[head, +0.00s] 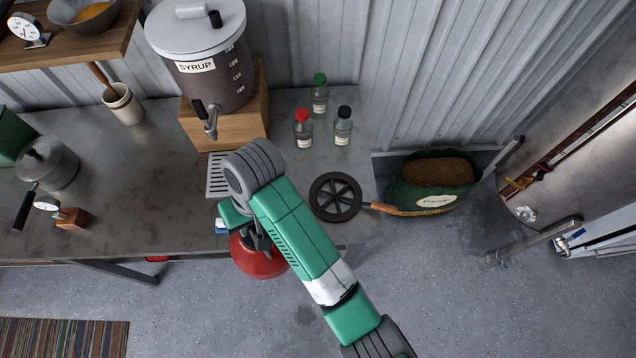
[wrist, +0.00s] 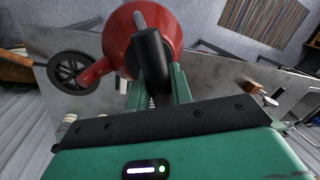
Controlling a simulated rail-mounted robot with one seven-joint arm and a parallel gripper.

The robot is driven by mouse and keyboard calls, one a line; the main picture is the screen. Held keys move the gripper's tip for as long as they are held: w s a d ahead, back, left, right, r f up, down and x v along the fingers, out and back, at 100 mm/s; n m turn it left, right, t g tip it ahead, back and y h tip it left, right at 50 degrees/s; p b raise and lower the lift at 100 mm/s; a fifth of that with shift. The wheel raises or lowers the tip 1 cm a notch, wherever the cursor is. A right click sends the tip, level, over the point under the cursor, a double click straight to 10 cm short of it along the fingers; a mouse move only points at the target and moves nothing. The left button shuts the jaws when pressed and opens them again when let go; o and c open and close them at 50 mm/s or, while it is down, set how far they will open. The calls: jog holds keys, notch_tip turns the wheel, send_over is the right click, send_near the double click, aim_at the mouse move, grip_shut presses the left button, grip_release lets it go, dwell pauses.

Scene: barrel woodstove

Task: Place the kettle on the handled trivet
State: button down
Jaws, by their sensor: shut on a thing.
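The red kettle (head: 260,258) hangs from my gripper (head: 243,222) in front of the table's front edge in the head view, partly hidden by my arm. In the wrist view the kettle (wrist: 175,32) shows its red body and spout, with its black handle (wrist: 152,65) between the fingers of my gripper (wrist: 153,88), which is shut on it. The handled trivet (head: 335,197) is a round black spoked disc with a wooden handle (head: 384,208). It lies near the table's right end, to the right of the kettle and apart from it. The trivet also shows in the wrist view (wrist: 73,72).
A syrup dispenser (head: 205,75) stands on a wooden block (head: 255,125) at the back, with a white slotted drip tray (head: 217,175) below its tap. Several small bottles (head: 303,130) stand behind the trivet. A green sack (head: 440,178) sits beyond the table's right end. A metal pot (head: 48,163) is at left.

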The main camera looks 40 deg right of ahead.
jog(key=s+d+f+m+b, duration=0.1)
jog(key=s+d+m+b, duration=0.1)
jog(key=d, duration=1)
jog(key=s+d+f+m+t+h+b, duration=0.1)
jog(key=s+d+m, duration=0.3)
jog(key=d, duration=0.8)
jog(key=s+d+f+m+t+b, duration=0.1)
jog(key=s+d+f+m+b, duration=0.2)
jog(key=d, duration=0.9)
jog(key=shift+s+d+f+m+b, duration=0.15)
jog(key=shift+s+f+m+b, duration=0.2)
jog(key=shift+m, duration=0.75)
jog(key=shift+w+r, duration=0.1)
jog(key=shift+w, duration=0.05)
jog(key=w+a+f+p, duration=0.2)
jog(key=w+a+f, duration=0.3)
jog(key=w+a, duration=0.4)
jog(key=shift+w+a, duration=0.25)
jog(key=shift+w, duration=1.7)
jog(key=c, duration=1.3)
grip_release()
jog(key=shift+f, duration=0.1)
jog(key=shift+o, duration=0.3)
